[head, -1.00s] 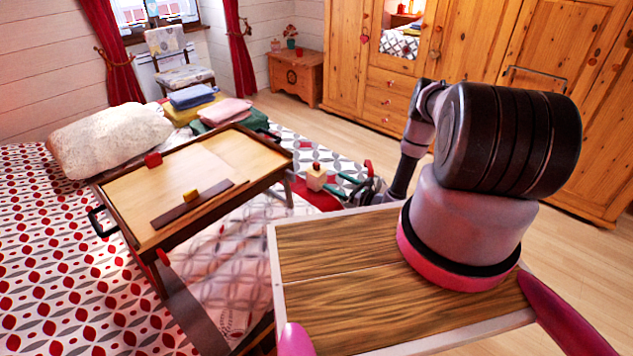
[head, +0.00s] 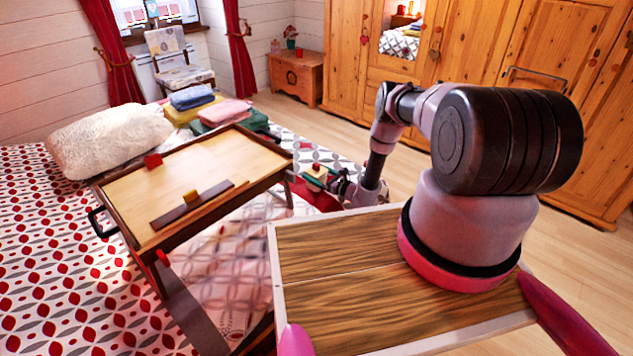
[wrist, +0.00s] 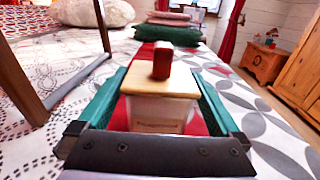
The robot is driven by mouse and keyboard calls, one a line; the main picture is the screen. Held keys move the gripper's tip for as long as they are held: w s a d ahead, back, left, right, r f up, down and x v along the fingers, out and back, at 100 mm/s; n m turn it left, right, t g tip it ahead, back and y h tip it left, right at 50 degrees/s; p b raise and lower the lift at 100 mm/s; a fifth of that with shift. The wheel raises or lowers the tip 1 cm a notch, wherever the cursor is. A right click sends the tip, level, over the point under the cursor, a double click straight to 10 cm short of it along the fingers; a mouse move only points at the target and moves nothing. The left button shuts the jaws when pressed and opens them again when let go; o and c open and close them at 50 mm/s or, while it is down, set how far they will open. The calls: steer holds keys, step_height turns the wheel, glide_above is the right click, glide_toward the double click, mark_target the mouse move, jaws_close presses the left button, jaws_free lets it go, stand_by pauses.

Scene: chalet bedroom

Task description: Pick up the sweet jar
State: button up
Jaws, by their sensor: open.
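The sweet jar (wrist: 160,100) is a pale, boxy jar with a light wooden lid and a red knob. It stands upright on the bed, on a red strip of cloth. It also shows small in the head view (head: 316,171), partly covered by my gripper. My gripper (wrist: 161,90) is open, with one green finger on each side of the jar. I cannot tell whether either finger touches it. The jar's lower part is hidden behind the gripper's dark body in the wrist view.
A wooden bed tray (head: 205,165) on legs stands left of the jar, with one leg (wrist: 30,75) close by. Folded textiles (head: 222,110) and a pillow (head: 110,140) lie beyond. A wooden chest (head: 296,75) and wardrobe (head: 470,50) stand behind open floor.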

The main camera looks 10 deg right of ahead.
steer(key=shift+c, duration=0.3)
steer(key=c, duration=1.5)
jaws_close()
steer(key=shift+r, duration=0.1)
